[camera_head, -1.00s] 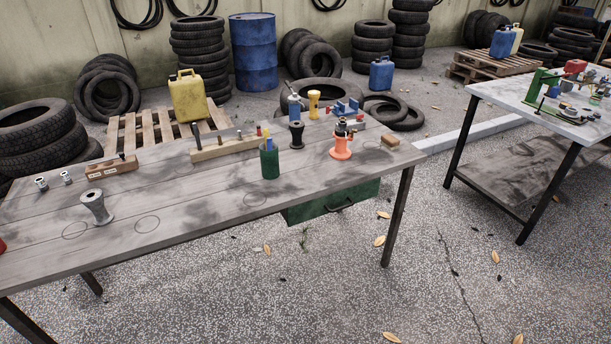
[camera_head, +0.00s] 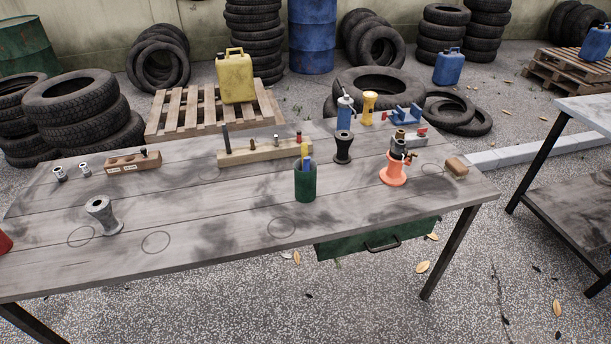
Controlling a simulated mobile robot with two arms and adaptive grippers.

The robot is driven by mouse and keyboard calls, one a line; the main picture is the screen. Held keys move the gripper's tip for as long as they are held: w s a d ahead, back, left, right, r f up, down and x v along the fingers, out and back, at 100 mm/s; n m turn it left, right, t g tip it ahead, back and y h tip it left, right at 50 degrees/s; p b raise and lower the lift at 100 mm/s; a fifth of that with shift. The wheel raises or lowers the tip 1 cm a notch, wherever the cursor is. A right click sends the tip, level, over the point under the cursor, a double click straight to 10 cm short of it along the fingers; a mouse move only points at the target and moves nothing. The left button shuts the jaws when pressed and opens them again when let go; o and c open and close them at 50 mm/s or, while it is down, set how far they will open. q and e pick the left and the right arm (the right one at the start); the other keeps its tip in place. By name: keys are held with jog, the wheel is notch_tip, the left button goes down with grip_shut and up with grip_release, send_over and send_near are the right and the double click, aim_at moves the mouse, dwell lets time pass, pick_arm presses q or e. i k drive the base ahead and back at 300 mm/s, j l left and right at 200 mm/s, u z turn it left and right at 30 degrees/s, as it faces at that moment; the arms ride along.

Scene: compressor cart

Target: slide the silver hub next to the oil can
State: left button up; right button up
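The silver hub (camera_head: 102,215), a grey spool shape with flared ends, stands upright on the near left part of the wooden workbench (camera_head: 210,225). It is beside a drawn circle on the bench top. What looks like the oil can (camera_head: 345,114), a blue can with a thin pointed top, stands at the far right part of the bench. The black hub (camera_head: 343,150) is just in front of it and the yellow hub (camera_head: 369,108) is to its right. The silver hub and the can are far apart. Neither of my grippers is in view.
A green cup with tools (camera_head: 305,184), a long wooden block with tools (camera_head: 265,152) and an orange hub (camera_head: 394,172) stand on the bench. A small wooden block (camera_head: 456,167) is at the right end. The front middle strip is clear, with drawn circles.

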aim_at(99, 207)
jog(key=u, duration=1.35)
